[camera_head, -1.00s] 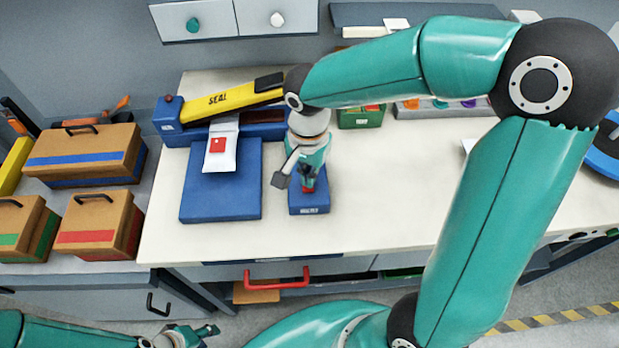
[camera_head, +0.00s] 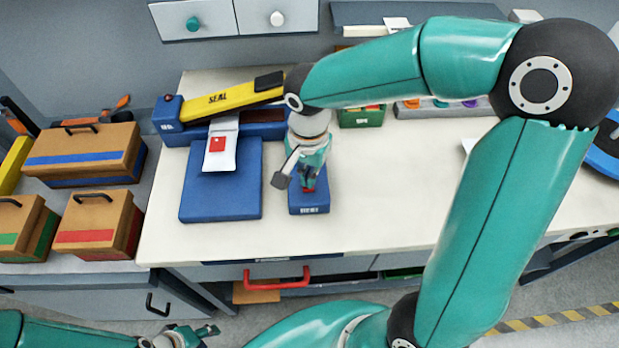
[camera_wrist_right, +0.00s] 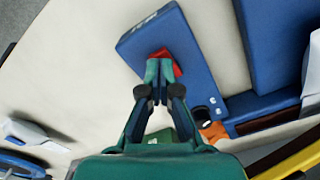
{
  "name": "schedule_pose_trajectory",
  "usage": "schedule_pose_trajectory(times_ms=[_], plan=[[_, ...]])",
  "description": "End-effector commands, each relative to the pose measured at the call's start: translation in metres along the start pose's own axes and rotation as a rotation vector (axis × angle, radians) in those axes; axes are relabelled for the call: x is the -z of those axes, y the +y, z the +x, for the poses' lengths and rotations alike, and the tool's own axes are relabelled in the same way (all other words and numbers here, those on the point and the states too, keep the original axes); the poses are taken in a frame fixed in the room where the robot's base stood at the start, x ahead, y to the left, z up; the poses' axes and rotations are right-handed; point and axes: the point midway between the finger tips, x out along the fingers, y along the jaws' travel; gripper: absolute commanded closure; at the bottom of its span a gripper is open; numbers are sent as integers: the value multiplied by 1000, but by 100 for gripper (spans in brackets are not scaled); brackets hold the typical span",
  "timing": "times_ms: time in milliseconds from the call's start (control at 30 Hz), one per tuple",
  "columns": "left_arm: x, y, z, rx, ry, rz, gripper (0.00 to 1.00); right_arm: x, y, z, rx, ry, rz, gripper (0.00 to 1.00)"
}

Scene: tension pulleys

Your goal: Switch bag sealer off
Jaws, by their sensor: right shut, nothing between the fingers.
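The bag sealer has a blue base (camera_head: 172,122) and a raised yellow arm (camera_head: 225,100) marked SEAL. A white bag with a red square (camera_head: 220,150) lies under the arm, reaching over a blue plate (camera_head: 220,195). To the right is a blue switch box (camera_head: 310,204) with a red switch, which shows in the right wrist view (camera_wrist_right: 166,56). My right gripper (camera_wrist_right: 161,64) is shut and empty, its fingertips at the red switch and partly covering it. Whether they touch is unclear. My left gripper (camera_head: 208,332) is low at the bottom left, away from the bench; its jaw gap is unclear.
Brown cases (camera_head: 85,150) stand on the left side surface. A green bin (camera_head: 362,116) stands behind my right forearm. A red drawer handle (camera_head: 277,279) is at the bench front. The bench top (camera_head: 385,190) right of the switch box is mostly clear.

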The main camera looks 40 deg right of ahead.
Motion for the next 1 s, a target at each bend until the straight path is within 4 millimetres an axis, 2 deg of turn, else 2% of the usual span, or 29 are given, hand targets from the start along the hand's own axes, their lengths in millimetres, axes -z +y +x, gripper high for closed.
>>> schedule_pose_trajectory(times_ms=[1000], plan=[[0,-5,15,0,0,0,60,0,1,16,0,0,2,100]])
